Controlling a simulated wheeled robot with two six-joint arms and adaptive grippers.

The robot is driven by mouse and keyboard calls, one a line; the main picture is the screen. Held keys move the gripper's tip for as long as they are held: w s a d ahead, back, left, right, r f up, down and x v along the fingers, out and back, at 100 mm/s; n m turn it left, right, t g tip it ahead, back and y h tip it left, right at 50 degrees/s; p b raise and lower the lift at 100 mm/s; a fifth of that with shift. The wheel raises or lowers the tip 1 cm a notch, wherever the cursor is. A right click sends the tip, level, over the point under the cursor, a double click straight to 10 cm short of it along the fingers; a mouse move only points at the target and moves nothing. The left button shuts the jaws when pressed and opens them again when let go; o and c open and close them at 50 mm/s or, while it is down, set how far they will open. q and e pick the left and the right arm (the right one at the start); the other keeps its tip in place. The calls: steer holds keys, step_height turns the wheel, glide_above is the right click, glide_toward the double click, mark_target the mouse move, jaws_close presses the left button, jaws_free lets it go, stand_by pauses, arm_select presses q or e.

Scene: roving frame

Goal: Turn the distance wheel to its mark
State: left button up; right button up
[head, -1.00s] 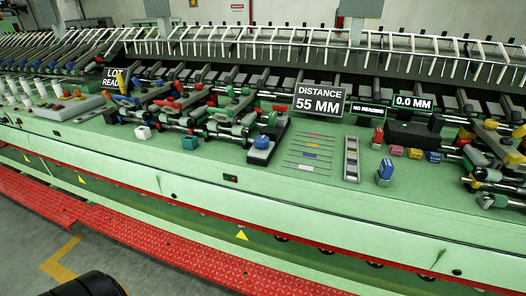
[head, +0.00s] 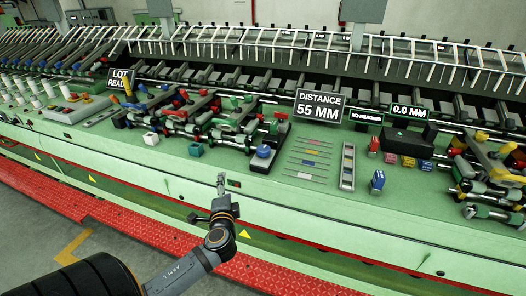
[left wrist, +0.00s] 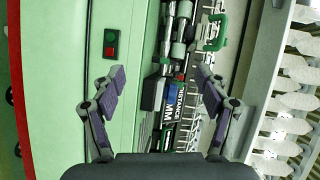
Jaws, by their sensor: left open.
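The distance wheel appears to be the round blue knob (head: 263,151) on a dark base at the front of the green bench. Its mark is too small to make out. A sign (head: 318,106) behind it to the right reads DISTANCE 55 MM. My left gripper (head: 221,183) is over the bench's front edge, in front of and left of the knob, and apart from it. In the left wrist view its two fingers (left wrist: 162,85) stand wide apart with nothing held. A blue part (left wrist: 174,86), perhaps the knob, and the sign (left wrist: 169,112) show between them. My right gripper is out of view.
Clamps and rods (head: 205,128) crowd the bench left of the knob. Thin strips (head: 310,158), a slotted tray (head: 347,167) and a blue block (head: 377,181) lie to the right. The bench's front strip is mostly clear.

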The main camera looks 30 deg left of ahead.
arm_select(q)
steer(key=w+r+m+t+h, duration=0.4)
steer(key=w+r+m+t, duration=0.25)
steer(key=m, duration=0.65)
steer(key=m+g+h, duration=0.1)
steer(key=m+h, duration=0.7)
steer(key=m, duration=0.7)
glide_toward(259, 153)
steer(key=w, duration=0.2)
steer(key=w+b, duration=0.9)
steer(key=shift+w+d+f, duration=0.1)
steer(key=shift+d, duration=0.25)
steer(key=shift+w+d+r+b, duration=0.2)
steer(key=shift+w+b, duration=0.3)
steer(key=shift+w, duration=0.2)
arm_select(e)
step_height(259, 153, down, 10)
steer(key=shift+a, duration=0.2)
arm_select(q)
steer(key=shift+c, duration=0.6)
